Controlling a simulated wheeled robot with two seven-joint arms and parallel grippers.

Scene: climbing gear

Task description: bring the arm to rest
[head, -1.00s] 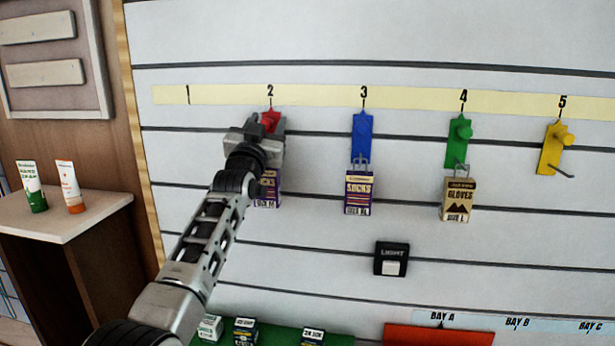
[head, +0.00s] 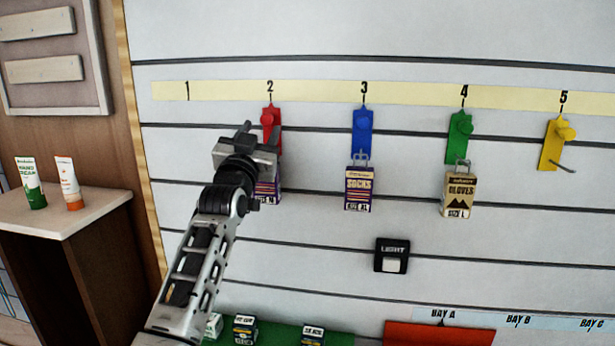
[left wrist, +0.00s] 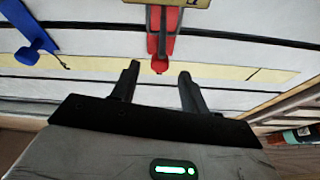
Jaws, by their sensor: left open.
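My left gripper (head: 260,132) is in front of the wall panel, just left of and in front of the red hook (head: 269,118) under number 2. In the left wrist view its two fingers (left wrist: 159,70) are apart with nothing between them. The red hook shows there beyond the fingertips (left wrist: 162,45), apart from them. A purple pack (head: 268,189) is below the red hook, partly hidden behind my gripper. My right gripper is not in view.
A socks pack (head: 360,190) hangs at the blue hook (head: 363,135) and a gloves pack (head: 459,195) at the green hook (head: 459,138). The yellow hook (head: 556,145) is bare. A light switch (head: 391,255) is below. Two tubes stand on a side shelf (head: 85,222).

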